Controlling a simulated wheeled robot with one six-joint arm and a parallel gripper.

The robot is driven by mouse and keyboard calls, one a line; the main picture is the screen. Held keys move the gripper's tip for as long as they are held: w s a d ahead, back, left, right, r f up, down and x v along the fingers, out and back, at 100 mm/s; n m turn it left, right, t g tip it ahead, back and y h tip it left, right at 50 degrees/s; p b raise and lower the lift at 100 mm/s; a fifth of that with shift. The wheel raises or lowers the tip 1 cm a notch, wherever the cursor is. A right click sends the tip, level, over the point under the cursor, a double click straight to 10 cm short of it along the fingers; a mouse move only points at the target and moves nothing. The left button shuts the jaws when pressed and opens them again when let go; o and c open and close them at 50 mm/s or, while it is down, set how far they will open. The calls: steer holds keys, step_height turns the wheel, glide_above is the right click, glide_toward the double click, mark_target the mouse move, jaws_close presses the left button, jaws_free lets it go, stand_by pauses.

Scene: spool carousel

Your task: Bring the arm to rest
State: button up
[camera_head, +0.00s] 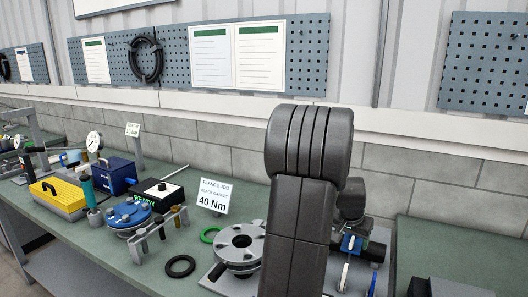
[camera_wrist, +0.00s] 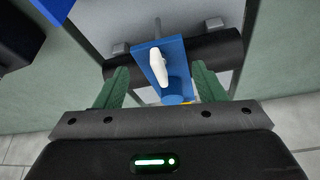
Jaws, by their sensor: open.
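My gripper (camera_wrist: 159,68) shows in the wrist view with its two green fingers apart. Between and beyond them is a blue valve-like part (camera_wrist: 176,60) with a white lever (camera_wrist: 158,67), in front of a black cylinder (camera_wrist: 222,50). I cannot tell whether the fingers touch any of it. In the head view, my dark arm stands upright right of centre and hides much of the bench behind it.
The green bench (camera_head: 75,240) carries a grey flange (camera_head: 238,245), a black ring (camera_head: 181,266), a green ring (camera_head: 210,234), a blue flange (camera_head: 128,213), a yellow case (camera_head: 58,197) and a "40 Nm" sign (camera_head: 213,195). A pegboard wall (camera_head: 190,65) stands behind.

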steer(key=m+b, duration=0.1)
steer(key=m+g+h+b, duration=0.1)
steer(key=m+b, duration=0.1)
steer(key=shift+w+f+m, duration=0.15)
steer(key=shift+f+m, duration=0.05)
steer(key=shift+m, duration=0.1)
steer(key=shift+r+m+g+b, duration=0.15)
steer(key=shift+m+g+b, duration=0.45)
steer(key=shift+m+b, duration=0.7)
steer(key=shift+p, duration=0.3)
